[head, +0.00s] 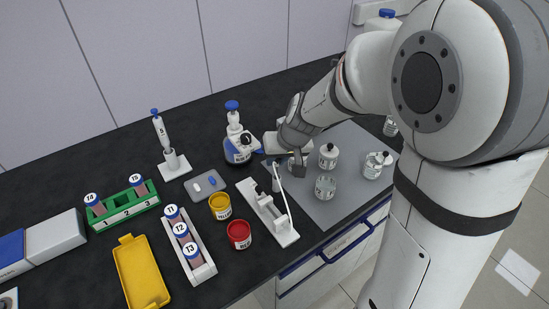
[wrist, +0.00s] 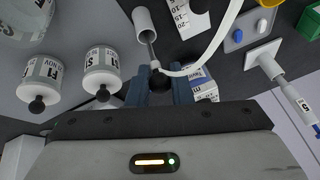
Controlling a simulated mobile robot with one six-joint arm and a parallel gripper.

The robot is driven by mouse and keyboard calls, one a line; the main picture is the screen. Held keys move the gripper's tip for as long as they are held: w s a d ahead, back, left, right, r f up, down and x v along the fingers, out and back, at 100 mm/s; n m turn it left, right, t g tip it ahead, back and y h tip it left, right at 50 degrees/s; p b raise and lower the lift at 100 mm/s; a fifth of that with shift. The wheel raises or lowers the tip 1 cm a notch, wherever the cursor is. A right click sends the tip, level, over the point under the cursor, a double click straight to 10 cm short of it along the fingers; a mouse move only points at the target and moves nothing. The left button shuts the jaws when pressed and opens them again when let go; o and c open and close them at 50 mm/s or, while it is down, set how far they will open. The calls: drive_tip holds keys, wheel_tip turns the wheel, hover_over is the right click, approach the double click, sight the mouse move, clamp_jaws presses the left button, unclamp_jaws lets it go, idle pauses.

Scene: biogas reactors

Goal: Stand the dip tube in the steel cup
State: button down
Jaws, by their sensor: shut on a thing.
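My gripper (wrist: 160,82) is shut on the black knob of the dip tube (wrist: 152,52). It also shows in the head view (head: 298,168), over the left edge of the grey mat. The dip tube's thin rod runs from the knob to the mouth of the steel cup (wrist: 146,22), a narrow grey cylinder. In the head view the cup (head: 276,185) stands just left of my gripper. A white hose (wrist: 206,58) curves away from the knob. I cannot tell whether the rod's end is inside the cup or only in line with its mouth.
White bottles (head: 328,156) and a clear one (head: 325,187) stand on the grey mat (head: 350,205) to the right. A white stand (head: 283,238) is in front of the gripper. A blue-and-white bottle (head: 237,150) stands behind left. Red (head: 239,236) and yellow (head: 220,207) jars stand left.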

drive_tip(key=shift+f, duration=0.2)
drive_tip(key=c, duration=0.7)
unclamp_jaws()
drive_tip(key=shift+r, duration=0.1)
drive_tip(key=shift+r+p, duration=2.4)
drive_tip(key=shift+r, duration=1.05)
drive_tip(key=s+d+r+m+h, duration=0.1)
drive_tip(key=s+d+r, duration=0.1)
drive_tip(key=s+d, duration=0.2)
drive_tip(key=s+d+r+h, duration=0.1)
drive_tip(key=s+d+r, duration=0.1)
drive_tip(key=s+d, duration=0.3)
drive_tip(key=s+d+r+m+h, duration=0.1)
drive_tip(key=s+d, duration=0.3)
drive_tip(key=s, duration=0.6)
drive_tip(key=shift+s+d+r+m+g, duration=0.2)
drive_tip(key=shift+d+r+m+g, duration=0.15)
drive_tip(key=shift+r+g, duration=0.1)
